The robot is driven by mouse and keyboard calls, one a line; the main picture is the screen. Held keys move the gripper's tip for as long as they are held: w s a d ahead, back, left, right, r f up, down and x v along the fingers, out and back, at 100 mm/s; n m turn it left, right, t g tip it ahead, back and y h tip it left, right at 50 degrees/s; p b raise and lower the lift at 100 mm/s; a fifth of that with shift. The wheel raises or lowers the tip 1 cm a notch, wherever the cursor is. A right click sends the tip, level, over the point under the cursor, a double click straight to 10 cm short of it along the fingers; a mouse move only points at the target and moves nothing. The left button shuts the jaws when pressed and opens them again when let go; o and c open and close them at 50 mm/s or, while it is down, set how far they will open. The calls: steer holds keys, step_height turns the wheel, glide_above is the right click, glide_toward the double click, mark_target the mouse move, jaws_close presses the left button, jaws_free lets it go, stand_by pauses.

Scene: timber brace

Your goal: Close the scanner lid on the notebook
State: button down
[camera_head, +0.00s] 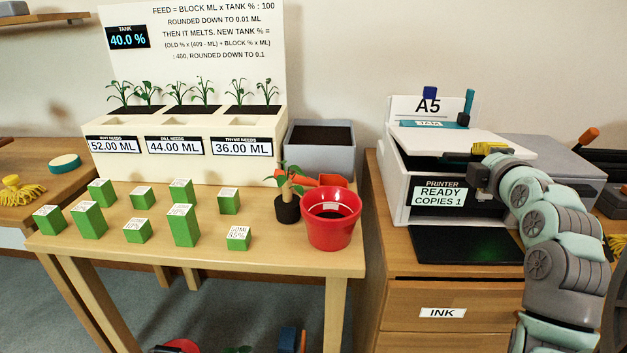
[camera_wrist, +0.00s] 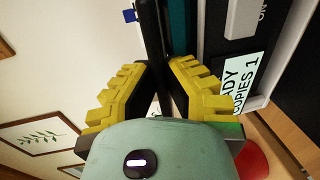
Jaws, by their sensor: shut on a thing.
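The scanner (camera_head: 395,185) is the white machine at the right in the head view, with a white panel (camera_head: 445,140) across its top that looks like the lid. A flat teal item with a label (camera_head: 438,124), probably the notebook, shows at the back below the A5 sign. My gripper (camera_head: 485,160) is at the front right of the panel. In the wrist view its yellow fingers (camera_wrist: 162,88) are shut around a dark bar (camera_wrist: 152,45), apparently the lid's edge. A teal strip (camera_wrist: 180,28) runs beside that bar. The exact contact is partly hidden.
The printer sign (camera_head: 440,194) reads READY, COPIES 1. A dark glossy tray (camera_head: 465,248) lies in front. A red pot (camera_head: 331,230), a small plant (camera_head: 287,205) and several green blocks (camera_head: 183,225) stand on the left table. My arm covers the right front.

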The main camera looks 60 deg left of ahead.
steer(key=shift+f, duration=0.1)
stand_by(0.3)
steer(key=c, duration=1)
jaws_free()
steer(key=shift+w, duration=0.1)
steer(key=shift+v, duration=3.75)
